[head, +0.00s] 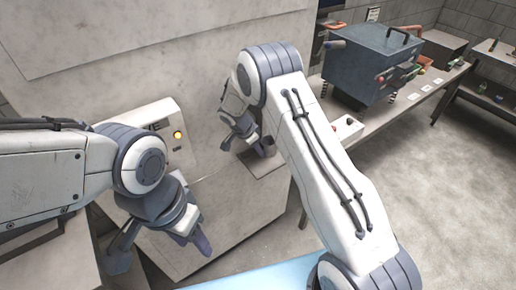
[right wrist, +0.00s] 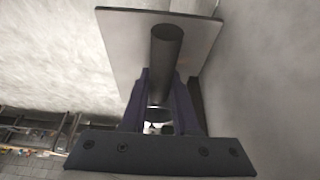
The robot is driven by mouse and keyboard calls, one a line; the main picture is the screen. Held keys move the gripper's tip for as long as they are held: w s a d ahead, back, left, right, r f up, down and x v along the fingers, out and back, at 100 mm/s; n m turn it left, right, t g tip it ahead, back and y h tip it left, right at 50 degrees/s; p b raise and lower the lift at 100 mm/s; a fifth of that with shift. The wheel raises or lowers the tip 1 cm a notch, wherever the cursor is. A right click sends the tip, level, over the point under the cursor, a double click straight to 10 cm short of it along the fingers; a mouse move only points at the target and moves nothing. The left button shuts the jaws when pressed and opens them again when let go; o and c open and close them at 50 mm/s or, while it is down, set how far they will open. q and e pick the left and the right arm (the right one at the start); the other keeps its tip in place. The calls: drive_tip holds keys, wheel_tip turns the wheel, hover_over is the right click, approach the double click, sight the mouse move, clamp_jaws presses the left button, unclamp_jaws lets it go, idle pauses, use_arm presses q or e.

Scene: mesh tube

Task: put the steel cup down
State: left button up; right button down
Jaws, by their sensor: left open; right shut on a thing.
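The steel cup (head: 268,147) is a small grey cylinder in my right gripper, beside the large pale cabinet. My right gripper (head: 254,140) is shut on it, partly covered by my own arm. In the right wrist view the cup (right wrist: 166,48) is a dark cylinder between the two fingers (right wrist: 161,100). A flat grey shelf (head: 262,166) lies just below the cup in the head view and also shows behind it in the right wrist view (right wrist: 122,45). I cannot tell whether cup and shelf touch. My left gripper (head: 160,243) is open and empty at the lower left.
The pale cabinet (head: 130,75) rises behind both arms. A control panel with an amber light (head: 177,135) is on it, left of my right gripper. A blue-grey case (head: 368,62) stands on a bench at the right. A light blue surface (head: 250,279) lies at the bottom.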

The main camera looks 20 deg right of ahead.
drive_tip(key=shift+f, duration=0.15)
drive_tip(key=c, duration=0.7)
unclamp_jaws()
